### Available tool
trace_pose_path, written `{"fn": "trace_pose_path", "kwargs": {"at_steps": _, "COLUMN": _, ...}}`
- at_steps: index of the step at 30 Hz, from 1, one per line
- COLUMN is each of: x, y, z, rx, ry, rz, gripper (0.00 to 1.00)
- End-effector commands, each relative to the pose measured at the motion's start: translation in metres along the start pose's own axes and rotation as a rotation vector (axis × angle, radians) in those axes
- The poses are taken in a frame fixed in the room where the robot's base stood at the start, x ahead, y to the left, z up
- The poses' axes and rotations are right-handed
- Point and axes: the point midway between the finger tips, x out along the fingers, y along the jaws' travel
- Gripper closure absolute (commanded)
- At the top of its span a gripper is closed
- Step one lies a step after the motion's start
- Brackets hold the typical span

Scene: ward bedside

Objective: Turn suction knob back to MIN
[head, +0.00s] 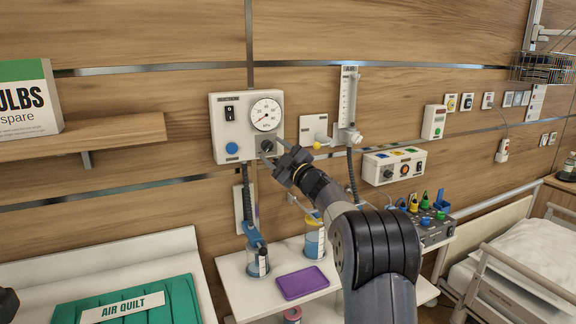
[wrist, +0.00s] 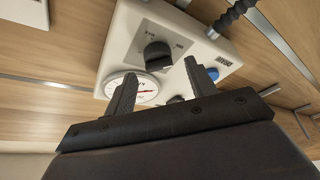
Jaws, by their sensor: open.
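In the wrist view, my open gripper (wrist: 160,70) has one finger over the gauge (wrist: 146,91) and the other near the blue button (wrist: 212,73).
A flowmeter (head: 347,105) is on the wall to the right, with a control box (head: 394,165) beyond. A purple tray (head: 302,283) and jars stand on the shelf below. A wooden shelf (head: 120,133) juts out at left. The bed (head: 530,255) is at right.

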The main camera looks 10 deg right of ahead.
Motion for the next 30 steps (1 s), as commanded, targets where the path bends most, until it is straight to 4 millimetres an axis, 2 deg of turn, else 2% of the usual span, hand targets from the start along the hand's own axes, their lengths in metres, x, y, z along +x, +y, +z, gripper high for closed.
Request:
{"fn": "trace_pose_path", "kwargs": {"at_steps": 9, "x": -0.059, "y": -0.001, "z": 0.002, "rx": -0.001, "ry": -0.002, "rz": 0.001, "gripper": 0.47}}
{"fn": "trace_pose_path", "kwargs": {"at_steps": 15, "x": -0.083, "y": 0.000, "z": 0.001, "rx": -0.002, "ry": -0.002, "rz": 0.001, "gripper": 0.47}}
{"fn": "trace_pose_path", "kwargs": {"at_steps": 20, "x": -0.090, "y": -0.001, "z": 0.000, "rx": -0.001, "ry": 0.000, "rz": 0.000, "gripper": 0.47}}
{"fn": "trace_pose_path", "kwargs": {"at_steps": 30, "x": -0.088, "y": 0.000, "z": 0.000, "rx": -0.001, "ry": 0.000, "rz": 0.000, "gripper": 0.47}}
